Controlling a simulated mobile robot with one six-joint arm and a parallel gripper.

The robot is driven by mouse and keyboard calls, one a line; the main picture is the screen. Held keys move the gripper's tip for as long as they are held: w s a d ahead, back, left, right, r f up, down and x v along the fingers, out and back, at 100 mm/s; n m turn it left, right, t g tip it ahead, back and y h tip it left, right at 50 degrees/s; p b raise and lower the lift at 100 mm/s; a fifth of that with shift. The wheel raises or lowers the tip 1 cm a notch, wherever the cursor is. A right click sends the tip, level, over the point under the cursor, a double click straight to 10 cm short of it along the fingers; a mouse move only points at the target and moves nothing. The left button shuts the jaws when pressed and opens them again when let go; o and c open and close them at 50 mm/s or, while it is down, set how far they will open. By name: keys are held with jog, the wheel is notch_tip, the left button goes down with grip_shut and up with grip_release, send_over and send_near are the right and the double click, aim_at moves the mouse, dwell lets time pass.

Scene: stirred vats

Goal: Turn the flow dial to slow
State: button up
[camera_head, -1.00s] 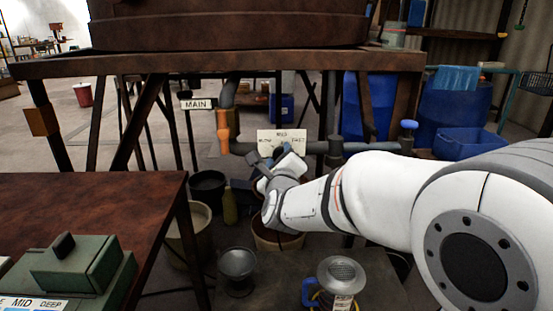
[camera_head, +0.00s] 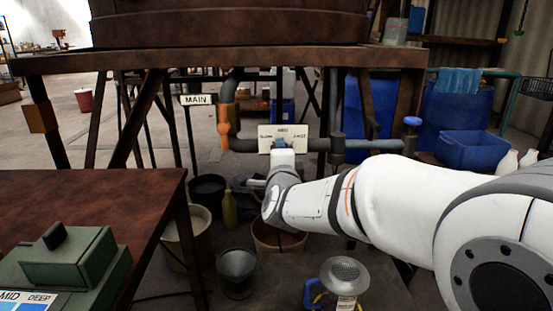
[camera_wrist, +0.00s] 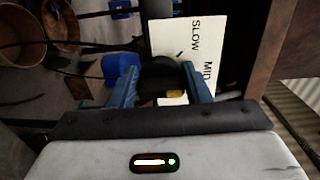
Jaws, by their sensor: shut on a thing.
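The flow dial's pale plate (camera_head: 284,133) is on the pipe under the vat in the head view. It carries SLOW at left, MID at top and FAST at right. In the wrist view the plate (camera_wrist: 171,36) is turned on its side, with SLOW and MID readable. My gripper (camera_wrist: 160,80) is shut on the dark dial knob (camera_wrist: 158,72), with one blue finger on each side of it. In the head view my gripper (camera_head: 281,153) is in front of the plate and hides the knob. I cannot tell exactly where the knob points.
A MAIN sign (camera_head: 197,100) and an orange valve handle (camera_head: 224,128) are left of the dial. A blue-topped valve (camera_head: 412,122) is on the pipe at right. Buckets (camera_head: 185,240) and a metal funnel (camera_head: 237,268) stand below. A brown table (camera_head: 90,215) is at left.

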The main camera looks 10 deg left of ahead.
jog(key=n, duration=0.4)
jog(key=shift+d+f, duration=0.15)
jog(key=shift+f, duration=0.2)
jog(key=n+p, duration=0.1)
jog(key=n, duration=0.3)
jog(key=shift+d+n, duration=0.1)
jog(key=shift+n, duration=0.2)
jog(key=o, duration=1)
jog(key=shift+r, duration=0.1)
jog(key=shift+p+v, duration=0.95)
jog(key=shift+v, duration=2.85)
